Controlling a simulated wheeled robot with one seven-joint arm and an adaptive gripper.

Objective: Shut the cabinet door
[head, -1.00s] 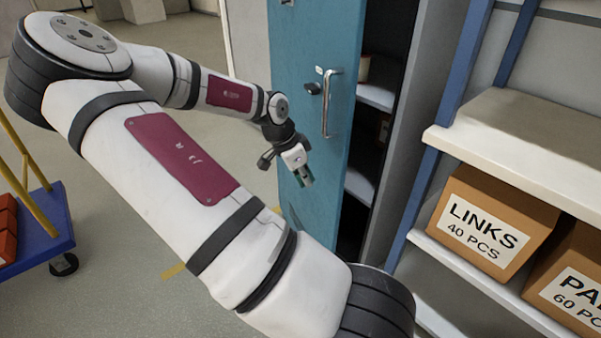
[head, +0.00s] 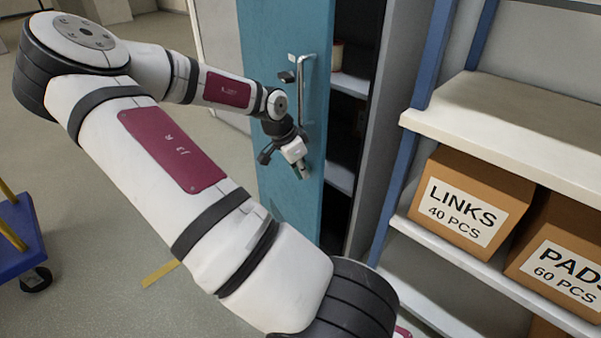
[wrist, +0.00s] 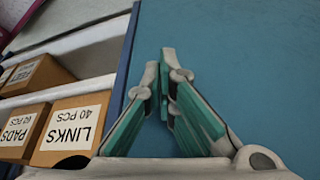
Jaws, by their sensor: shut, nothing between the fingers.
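The blue cabinet door (head: 275,198) stands ajar in the head view, with a dark gap between its right edge and the cabinet frame. Its upright metal handle (head: 302,90) is near that edge. The open cabinet (head: 355,85) shows shelves inside. My gripper (head: 302,172) is shut and empty, in front of the door's outer face, below the handle and near the free edge. In the wrist view my gripper's fingertips (wrist: 160,62) meet against the blue door face (wrist: 250,55). I cannot tell whether they touch it.
A shelf rack (head: 490,120) stands right of the cabinet, with a LINKS box (head: 465,205) and a PADS box (head: 560,260). A blue cart (head: 22,235) is at the far left. Grey floor (head: 90,200) is open between the cart and the door.

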